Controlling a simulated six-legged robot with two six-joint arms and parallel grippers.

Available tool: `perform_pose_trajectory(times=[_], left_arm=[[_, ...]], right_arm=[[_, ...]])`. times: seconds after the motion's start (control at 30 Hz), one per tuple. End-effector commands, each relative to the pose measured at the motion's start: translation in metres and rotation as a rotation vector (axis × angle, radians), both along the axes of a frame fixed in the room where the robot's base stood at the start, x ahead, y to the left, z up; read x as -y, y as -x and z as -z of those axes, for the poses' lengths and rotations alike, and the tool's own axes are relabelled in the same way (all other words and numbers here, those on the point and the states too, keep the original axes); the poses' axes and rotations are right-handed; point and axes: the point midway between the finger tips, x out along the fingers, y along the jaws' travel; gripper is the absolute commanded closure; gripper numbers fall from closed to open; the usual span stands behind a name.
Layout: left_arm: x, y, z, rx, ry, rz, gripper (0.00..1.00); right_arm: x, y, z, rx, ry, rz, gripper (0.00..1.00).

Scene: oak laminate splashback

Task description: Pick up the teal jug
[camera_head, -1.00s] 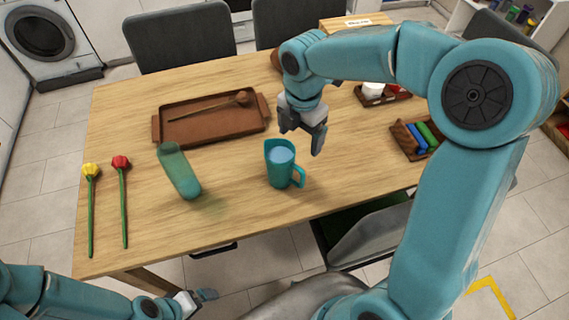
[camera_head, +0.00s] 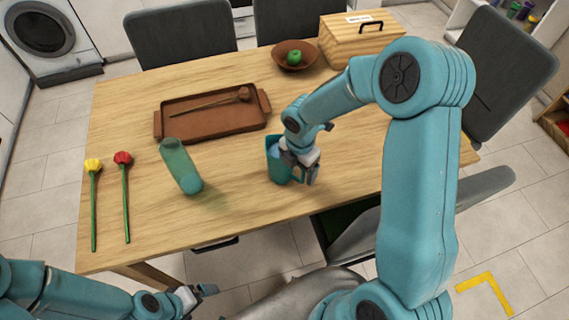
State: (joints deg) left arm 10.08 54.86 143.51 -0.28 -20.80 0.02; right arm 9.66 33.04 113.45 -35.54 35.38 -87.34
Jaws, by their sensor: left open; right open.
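The teal jug (camera_head: 273,160) stands upright on the wooden table, near its front edge. My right gripper (camera_head: 298,176) is at the jug's right side, by its handle, and hides the handle and part of the rim. The jaws are open; whether they touch the jug or straddle the handle I cannot tell. My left gripper (camera_head: 198,295) is open and empty, low in front of the table's front edge.
A brown tray (camera_head: 215,130) with a wooden spoon lies behind. Two flowers (camera_head: 124,190) lie at the left. A bowl (camera_head: 295,56) with a green apple and a wooden box (camera_head: 350,45) are at the back.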

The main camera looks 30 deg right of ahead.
Motion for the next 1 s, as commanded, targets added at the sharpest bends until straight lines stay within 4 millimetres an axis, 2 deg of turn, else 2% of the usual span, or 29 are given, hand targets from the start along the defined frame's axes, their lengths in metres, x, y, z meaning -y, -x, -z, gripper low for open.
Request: perform_pose_trajectory(times=[0.17, 0.27, 0.43, 0.47, 0.77, 1.0], left_arm=[[0.000, 0.000, 0.000, 0.000, 0.000, 0.000, 0.00], [0.000, 0.000, 0.000, 0.000, 0.000, 0.000, 0.00], [0.000, 0.000, 0.000, 0.000, 0.000, 0.000, 0.00], [0.000, 0.000, 0.000, 0.000, 0.000, 0.000, 0.00], [0.000, 0.000, 0.000, 0.000, 0.000, 0.000, 0.00], [0.000, 0.000, 0.000, 0.000, 0.000, 0.000, 0.00]], right_arm=[[0.000, 0.000, 0.000, 0.000, 0.000, 0.000, 0.13], [0.000, 0.000, 0.000, 0.000, 0.000, 0.000, 0.42], [0.000, 0.000, 0.000, -0.001, 0.000, 0.000, 0.97], [0.000, 0.000, -0.001, 0.001, 0.001, 0.000, 1.00], [0.000, 0.000, -0.001, 0.001, 0.001, 0.000, 1.00], [0.000, -0.001, -0.010, 0.003, 0.001, 0.001, 1.00]])
